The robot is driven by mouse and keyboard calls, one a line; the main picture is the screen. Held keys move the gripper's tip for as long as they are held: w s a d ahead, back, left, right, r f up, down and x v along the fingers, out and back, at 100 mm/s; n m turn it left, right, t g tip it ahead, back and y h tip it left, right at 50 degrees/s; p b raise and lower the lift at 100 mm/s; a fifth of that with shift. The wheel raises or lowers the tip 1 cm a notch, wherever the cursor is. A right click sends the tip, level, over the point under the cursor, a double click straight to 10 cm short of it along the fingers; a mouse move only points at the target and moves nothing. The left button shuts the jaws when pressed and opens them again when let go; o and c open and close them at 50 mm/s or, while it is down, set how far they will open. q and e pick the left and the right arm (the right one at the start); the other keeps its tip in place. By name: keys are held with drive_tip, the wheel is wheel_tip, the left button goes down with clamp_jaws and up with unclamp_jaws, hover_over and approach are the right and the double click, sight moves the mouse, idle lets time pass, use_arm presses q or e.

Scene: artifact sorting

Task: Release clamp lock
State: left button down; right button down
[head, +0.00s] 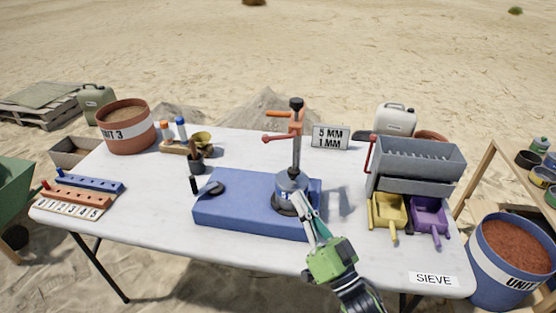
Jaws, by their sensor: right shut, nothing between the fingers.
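A clamp stand (297,150) rises from a blue base block (235,212) in the middle of the white table. It has a dark knob on top, an orange arm and a red lever (276,139) pointing left. A grey round cup (290,183) sits at the foot of the post. My right gripper (303,203), on a green and black wrist, is shut and empty. Its fingertips are at the front of the cup's dark foot; I cannot tell whether they touch it. My left gripper is not in view.
A grey sieve box (418,160) with a red handle stands at the right, with yellow (387,214) and purple (428,217) scoops before it. A size sign (330,137) stands behind. Numbered racks (80,193) and a bucket (126,127) are at the left. The front left table is clear.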

sight(279, 136)
drive_tip(key=p+x, duration=0.3)
drive_tip(key=x, duration=1.1)
drive_tip(key=shift+p, duration=0.3)
drive_tip(key=shift+s+r, duration=0.1)
